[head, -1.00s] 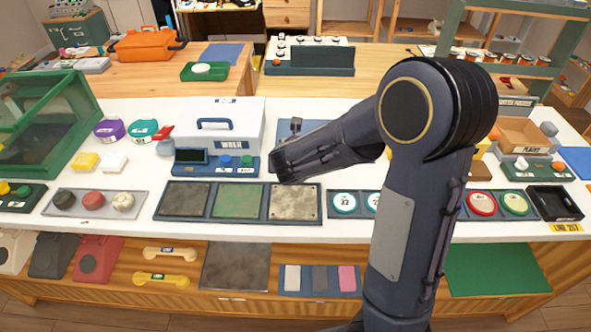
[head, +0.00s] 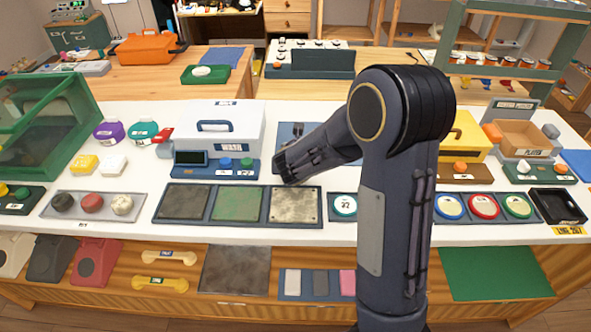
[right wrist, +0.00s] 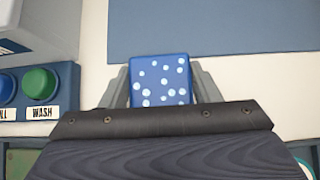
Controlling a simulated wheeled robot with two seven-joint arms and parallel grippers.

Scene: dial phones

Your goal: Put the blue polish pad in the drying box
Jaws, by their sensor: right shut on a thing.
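The blue polish pad (right wrist: 160,80), a small blue block with pale dots, is between the fingers of my right gripper (right wrist: 160,72) in the right wrist view. The gripper is shut on it. In the head view my right gripper (head: 285,165) is over the white counter, just right of the button panel; the pad is hidden there. A green-framed, clear-walled box (head: 82,135) at the far left looks like the drying box; its label is not readable. It stands well left of the gripper. My left gripper is not in view.
A white WASH box (head: 240,135) and its button panel (head: 190,171) stand between the gripper and the green box. A blue mat (head: 325,130) lies behind the gripper.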

